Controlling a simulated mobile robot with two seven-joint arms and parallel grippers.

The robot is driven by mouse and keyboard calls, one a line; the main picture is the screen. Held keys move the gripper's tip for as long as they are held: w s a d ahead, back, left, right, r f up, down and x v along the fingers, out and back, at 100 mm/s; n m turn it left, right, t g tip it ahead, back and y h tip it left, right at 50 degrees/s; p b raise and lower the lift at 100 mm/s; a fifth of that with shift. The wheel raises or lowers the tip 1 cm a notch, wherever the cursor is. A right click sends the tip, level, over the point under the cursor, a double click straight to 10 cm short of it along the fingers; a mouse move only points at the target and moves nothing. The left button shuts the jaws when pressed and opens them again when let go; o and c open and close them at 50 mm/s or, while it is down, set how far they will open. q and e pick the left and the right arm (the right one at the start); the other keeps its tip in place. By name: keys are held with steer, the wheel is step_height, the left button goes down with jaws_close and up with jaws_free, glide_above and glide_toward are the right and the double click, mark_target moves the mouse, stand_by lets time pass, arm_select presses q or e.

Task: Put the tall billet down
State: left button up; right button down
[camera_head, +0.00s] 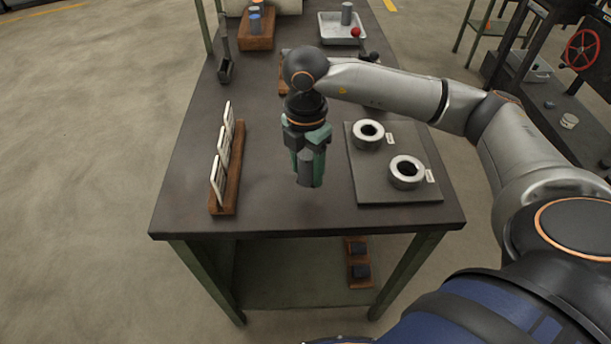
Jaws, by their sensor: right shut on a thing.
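My right gripper (310,160) is over the front middle of the dark workbench (275,215), pointing down. Its green-tipped fingers are shut on a grey upright cylinder, the tall billet (305,172). The fingers hide part of the billet, and its lower end shows just below them. I cannot tell whether its bottom touches the bench top or hangs slightly above it. My left gripper is not in view.
Right of the gripper, a flat plate (385,188) bears two metal rings (406,172). At left, a wooden rack (229,193) holds upright white cards. At the back are a wooden block with cylinders (257,40) and a metal tray (334,38). Bare bench lies left of the gripper.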

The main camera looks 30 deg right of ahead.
mark_target(306, 178)
steer(key=shift+w+f, duration=0.45)
steer(key=shift+f, duration=1.5)
steer(key=shift+f, duration=0.2)
steer(key=shift+c, duration=1.2)
jaws_free()
steer(key=shift+d+r, duration=0.1)
steer(key=shift+r, duration=0.1)
step_height(306, 178, up, 12)
